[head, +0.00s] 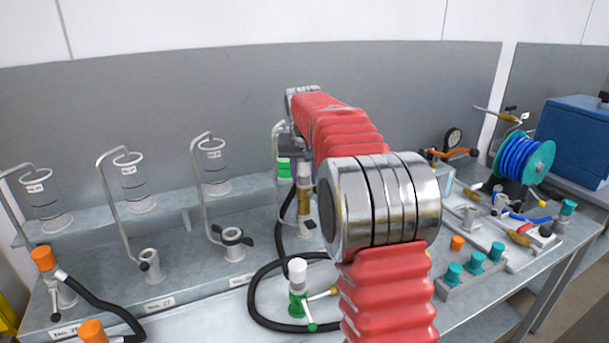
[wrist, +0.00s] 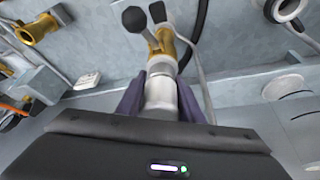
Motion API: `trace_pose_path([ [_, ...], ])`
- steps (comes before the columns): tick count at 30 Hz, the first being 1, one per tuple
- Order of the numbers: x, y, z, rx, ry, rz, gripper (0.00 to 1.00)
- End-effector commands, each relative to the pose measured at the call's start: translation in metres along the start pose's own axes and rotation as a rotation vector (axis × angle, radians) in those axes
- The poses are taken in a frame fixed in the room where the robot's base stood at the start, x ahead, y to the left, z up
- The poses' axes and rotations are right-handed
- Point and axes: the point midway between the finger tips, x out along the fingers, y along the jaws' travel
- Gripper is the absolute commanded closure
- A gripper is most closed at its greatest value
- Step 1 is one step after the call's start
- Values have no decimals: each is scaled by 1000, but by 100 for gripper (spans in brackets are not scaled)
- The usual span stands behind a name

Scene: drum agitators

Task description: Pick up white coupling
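A white coupling (wrist: 160,95) stands between the two purple fingers of my gripper (wrist: 161,102) in the wrist view. Its far end meets a brass valve fitting (wrist: 166,48). The fingers lie close along both sides of it; I cannot tell if they press on it. In the head view, the white coupling (head: 304,172) shows above brass, beside a green part, below the end of my red-sleeved arm. My gripper (head: 292,148) is partly hidden there. Another white-capped piece (head: 297,270) with a green valve body stands nearer the front.
A black hose (head: 258,290) loops on the bench beside the arm. Orange-capped hose ends (head: 43,258) are at front left. Teal caps (head: 475,262) and a blue hose reel (head: 525,160) are to the right.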

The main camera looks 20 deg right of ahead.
Motion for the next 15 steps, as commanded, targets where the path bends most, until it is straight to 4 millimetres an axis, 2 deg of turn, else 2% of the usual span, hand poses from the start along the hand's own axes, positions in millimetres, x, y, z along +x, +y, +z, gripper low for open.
trace_pose_path([
  [2,0,0,0,0,0,0,75],
  [12,0,0,0,0,0,0,99],
  [15,-1,0,0,0,1,0,99],
])
